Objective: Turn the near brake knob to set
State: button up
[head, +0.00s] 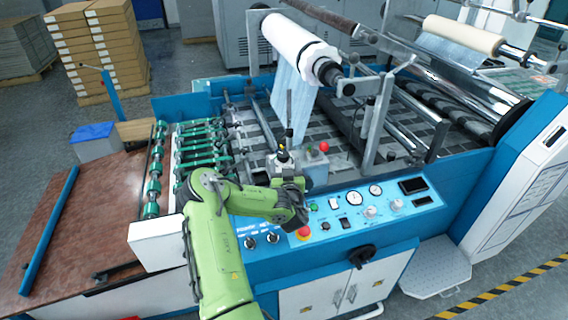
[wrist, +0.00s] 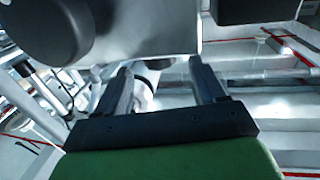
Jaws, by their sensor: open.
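My gripper (wrist: 160,75) is open in the wrist view, its two dark fingers apart. A pale rounded part (wrist: 148,80) shows beyond and between the fingers; I cannot tell what it is or whether it is touched. In the head view my green arm reaches over the control panel, and the gripper end (head: 284,158) is small beside the grey box with a red button. A black knob-like part (head: 347,89) sits by the near end of the white film roll (head: 290,38). I cannot tell for sure that it is the near brake knob, nor read its setting.
The blue control panel (head: 385,225) has gauges, switches and a red stop button (head: 303,232). The grey box (head: 316,170) stands behind the panel. A second, cream roll (head: 462,35) lies farther back. A brown feed table (head: 90,215) is at left.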

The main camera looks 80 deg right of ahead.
aim_at(284, 160)
jog(key=shift+x, duration=1.6)
jog(key=shift+c, duration=0.5)
jog(key=c, duration=1)
jog(key=shift+o, duration=0.2)
jog(key=shift+f+b, duration=0.1)
jog(key=shift+b, duration=0.3)
